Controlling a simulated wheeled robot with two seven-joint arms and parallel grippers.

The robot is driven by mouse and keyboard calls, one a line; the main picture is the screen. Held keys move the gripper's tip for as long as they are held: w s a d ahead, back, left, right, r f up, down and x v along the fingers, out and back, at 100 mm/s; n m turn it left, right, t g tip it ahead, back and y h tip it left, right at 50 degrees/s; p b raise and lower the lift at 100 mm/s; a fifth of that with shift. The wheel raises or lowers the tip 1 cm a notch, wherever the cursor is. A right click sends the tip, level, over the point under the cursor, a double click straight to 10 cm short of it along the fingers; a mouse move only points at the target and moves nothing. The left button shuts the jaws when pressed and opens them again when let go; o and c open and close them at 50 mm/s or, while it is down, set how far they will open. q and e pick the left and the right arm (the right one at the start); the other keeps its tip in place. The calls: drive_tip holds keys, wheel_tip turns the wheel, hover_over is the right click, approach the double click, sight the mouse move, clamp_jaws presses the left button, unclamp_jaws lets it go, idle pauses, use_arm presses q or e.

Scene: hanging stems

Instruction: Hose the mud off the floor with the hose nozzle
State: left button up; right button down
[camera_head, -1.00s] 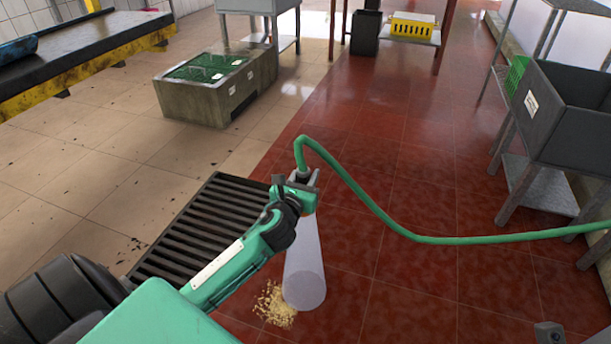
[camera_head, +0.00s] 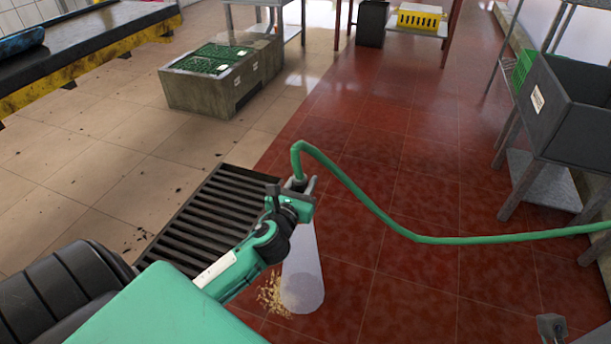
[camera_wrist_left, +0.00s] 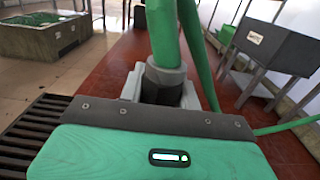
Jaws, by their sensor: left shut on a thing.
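My left gripper (camera_head: 298,190) is shut on the hose nozzle (camera_head: 297,184), held above the floor. In the left wrist view the grey nozzle (camera_wrist_left: 165,82) stands in the jaws with the green hose (camera_wrist_left: 163,30) rising from it. The hose (camera_head: 372,205) arches up and runs off to the right. A pale, see-through spray cone (camera_head: 302,262) goes from the nozzle down to the red floor. A tan, crumbly mud patch (camera_head: 270,296) lies at the cone's left edge, partly hidden by it and my arm. A small grey part at the lower right (camera_head: 551,328) may be my right gripper; its jaws are unclear.
A slatted floor drain (camera_head: 215,215) lies left of the spray. A concrete block with green crates (camera_head: 205,95) stands beyond it. A grey sink on legs (camera_head: 575,115) is at the right. Dark specks dot the beige tiles (camera_head: 100,190). The red floor ahead is open.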

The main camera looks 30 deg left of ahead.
use_arm(q)
drive_tip(key=shift+p+v, duration=0.3)
drive_tip(key=shift+v, duration=1.9)
drive_tip(key=s+a, duration=0.2)
drive_tip(key=a, duration=0.6)
drive_tip(key=shift+a+p, duration=0.25)
drive_tip(key=shift+p, duration=0.2)
drive_tip(key=shift+w, duration=0.1)
drive_tip(key=p+x, duration=0.2)
drive_tip(key=x, duration=0.7)
drive_tip(key=shift+w+p, duration=0.2)
drive_tip(key=shift+p, duration=0.1)
drive_tip(key=shift+a, duration=0.1)
idle(0.7)
